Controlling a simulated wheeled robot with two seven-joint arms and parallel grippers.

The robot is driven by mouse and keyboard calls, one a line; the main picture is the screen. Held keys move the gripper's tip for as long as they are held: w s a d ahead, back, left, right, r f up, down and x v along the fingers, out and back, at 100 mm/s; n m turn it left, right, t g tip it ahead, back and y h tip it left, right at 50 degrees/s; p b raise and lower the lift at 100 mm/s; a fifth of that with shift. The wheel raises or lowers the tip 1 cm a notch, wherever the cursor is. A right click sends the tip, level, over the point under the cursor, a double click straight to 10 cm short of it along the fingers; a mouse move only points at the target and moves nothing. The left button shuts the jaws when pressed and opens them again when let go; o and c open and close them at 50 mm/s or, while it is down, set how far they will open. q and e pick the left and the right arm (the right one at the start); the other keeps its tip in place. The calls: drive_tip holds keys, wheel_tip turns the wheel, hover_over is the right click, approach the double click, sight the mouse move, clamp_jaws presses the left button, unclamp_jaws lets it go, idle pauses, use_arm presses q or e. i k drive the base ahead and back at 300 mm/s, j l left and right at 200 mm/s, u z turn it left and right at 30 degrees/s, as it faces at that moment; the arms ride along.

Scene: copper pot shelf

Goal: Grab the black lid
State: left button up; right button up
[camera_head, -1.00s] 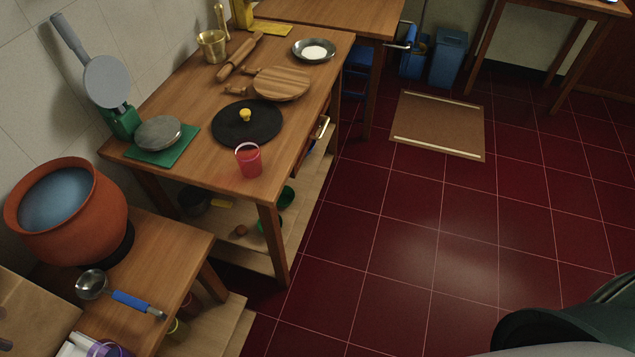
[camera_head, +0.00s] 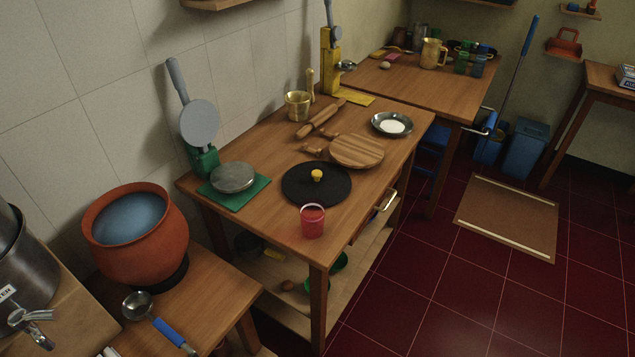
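The black lid (camera_head: 302,190) is a flat round disc with a yellow knob (camera_head: 317,175). It lies flat on the wooden table (camera_head: 268,222) in the middle of the view. A red cup (camera_head: 312,221) stands just in front of it. A round striped wooden board (camera_head: 357,151) lies right behind it to the right. Neither of my grippers shows in the head view.
A green tortilla press (camera_head: 232,192) stands left of the lid. A rolling pin (camera_head: 321,119), a brass mortar (camera_head: 298,105) and a plate of white powder (camera_head: 392,125) are behind it. An orange pot (camera_head: 137,234) and a ladle (camera_head: 160,323) are on the lower left table.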

sight(327, 181)
drive_tip(key=i+l, duration=0.15)
drive_tip(key=l, duration=0.2)
drive_tip(key=i+l+u, duration=0.1)
drive_tip(key=l, duration=0.25)
drive_tip(key=i+l, duration=0.4)
drive_tip(key=l, duration=0.35)
drive_tip(key=u, duration=0.05)
